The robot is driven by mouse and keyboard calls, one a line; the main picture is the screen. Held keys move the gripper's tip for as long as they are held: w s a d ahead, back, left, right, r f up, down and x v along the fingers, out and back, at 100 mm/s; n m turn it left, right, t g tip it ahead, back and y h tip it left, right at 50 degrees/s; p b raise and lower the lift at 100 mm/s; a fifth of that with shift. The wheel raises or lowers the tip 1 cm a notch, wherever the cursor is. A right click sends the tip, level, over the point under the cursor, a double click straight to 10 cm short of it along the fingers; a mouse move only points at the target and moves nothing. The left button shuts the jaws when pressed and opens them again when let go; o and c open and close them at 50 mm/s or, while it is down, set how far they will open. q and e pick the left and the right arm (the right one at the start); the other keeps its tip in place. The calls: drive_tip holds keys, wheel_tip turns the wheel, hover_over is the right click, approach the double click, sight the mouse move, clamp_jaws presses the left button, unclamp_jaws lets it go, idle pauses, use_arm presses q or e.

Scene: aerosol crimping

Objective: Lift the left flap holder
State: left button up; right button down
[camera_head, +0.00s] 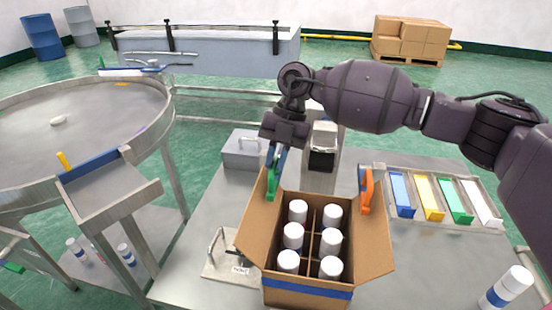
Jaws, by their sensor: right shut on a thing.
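An open cardboard box (308,291) with a blue stripe stands on the metal table and holds several white-capped cans (293,232) between dividers. The left flap holder (271,180), a green clip, sits at the top of the box's left flap (252,218). My right gripper (276,153) reaches down from above, shut on the green holder's upper end; the fingers partly hide it. An orange flap holder (366,190) sits on the box's right side. My left gripper is not in view.
A tray with blue, yellow, green and white bins (429,198) lies to the right. A handled plate (229,262) lies left of the box, a grey block (241,150) behind it. A round table (75,120) stands at left.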

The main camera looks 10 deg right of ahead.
drive_tip(key=shift+w+d+r+g+y, duration=0.2)
drive_tip(key=shift+w+r+g+y, duration=0.2)
drive_tip(key=shift+w+r+g, duration=0.5)
drive_tip(key=shift+w+d+r+m+g+y+b, duration=0.2)
drive_tip(key=shift+w+g+b, duration=0.15)
drive_tip(key=shift+g, duration=0.2)
drive_tip(key=shift+w+d+r+m+g+y+b, duration=0.15)
drive_tip(key=shift+w+g+y+b, duration=0.1)
drive_tip(key=shift+w+g, duration=0.25)
drive_tip(key=shift+w+d+r+g+y+b, duration=0.2)
drive_tip(key=shift+w+r+g+y+b, duration=0.1)
drive_tip(key=shift+w+g+b, duration=0.5)
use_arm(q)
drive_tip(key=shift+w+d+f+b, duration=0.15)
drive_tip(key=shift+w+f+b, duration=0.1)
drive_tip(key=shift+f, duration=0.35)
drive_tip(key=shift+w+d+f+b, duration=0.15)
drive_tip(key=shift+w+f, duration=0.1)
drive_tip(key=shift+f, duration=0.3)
use_arm(e)
drive_tip(key=shift+w+d+r+g, duration=0.2)
drive_tip(key=shift+w+r+g, duration=0.15)
drive_tip(key=shift+r+g, duration=0.1)
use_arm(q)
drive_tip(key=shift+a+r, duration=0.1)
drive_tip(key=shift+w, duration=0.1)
use_arm(e)
drive_tip(key=c, duration=1.1)
unclamp_jaws()
drive_tip(key=shift+c, duration=0.2)
